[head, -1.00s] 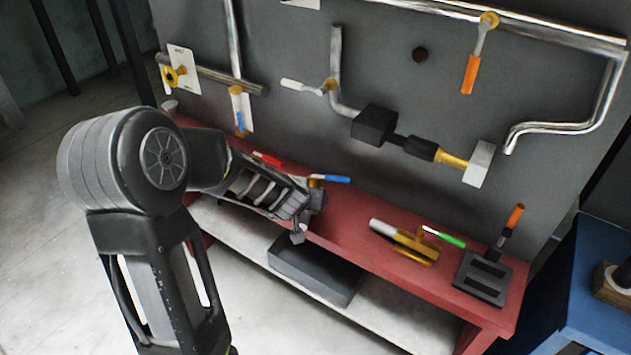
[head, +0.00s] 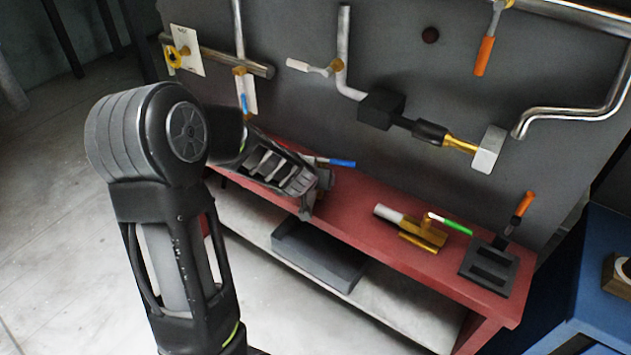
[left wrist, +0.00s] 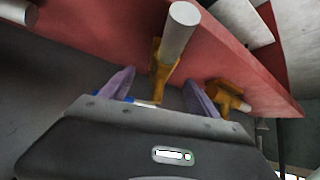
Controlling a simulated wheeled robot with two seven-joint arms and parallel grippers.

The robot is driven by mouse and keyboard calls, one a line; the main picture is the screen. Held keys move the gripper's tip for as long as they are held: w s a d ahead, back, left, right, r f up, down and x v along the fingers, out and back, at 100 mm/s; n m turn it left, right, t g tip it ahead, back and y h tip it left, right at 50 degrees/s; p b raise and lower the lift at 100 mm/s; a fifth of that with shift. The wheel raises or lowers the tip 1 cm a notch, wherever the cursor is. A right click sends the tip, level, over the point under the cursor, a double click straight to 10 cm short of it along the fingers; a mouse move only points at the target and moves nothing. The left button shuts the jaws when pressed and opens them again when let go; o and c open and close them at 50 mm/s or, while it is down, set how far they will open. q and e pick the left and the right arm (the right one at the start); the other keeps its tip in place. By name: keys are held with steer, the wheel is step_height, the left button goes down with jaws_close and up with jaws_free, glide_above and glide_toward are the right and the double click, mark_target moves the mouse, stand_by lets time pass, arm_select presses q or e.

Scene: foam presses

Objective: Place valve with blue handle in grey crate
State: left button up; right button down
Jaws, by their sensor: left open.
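The valve with the blue handle (head: 341,163) is on the red bench behind my left gripper in the head view; its body is mostly hidden there. In the left wrist view, a brass valve body (left wrist: 157,82) with a grey pipe end and a bit of blue handle (left wrist: 129,98) lies between my left gripper's (left wrist: 160,80) two purple fingers, which are apart. I cannot tell whether they touch it. In the head view my left gripper (head: 318,192) is at the bench's front side. The grey crate (head: 340,281) stands on the pale lower shelf, empty as far as I see.
A green-handled valve (head: 456,226) lies further right on the red bench (head: 369,197). A dark block (head: 490,268) and an orange handle (head: 525,203) are at its right end. Pipes and a valve with a white handle (head: 298,65) are on the grey wall panel behind.

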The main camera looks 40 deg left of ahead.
arm_select(q)
steer(key=shift+w+a+f+b, duration=0.2)
steer(key=shift+w+f+b, duration=0.15)
steer(key=shift+f, duration=0.1)
steer(key=b+x, duration=0.1)
steer(key=x, duration=0.3)
steer(key=shift+a, duration=0.15)
steer(key=shift+c, duration=0.4)
jaws_close()
stand_by(0.4)
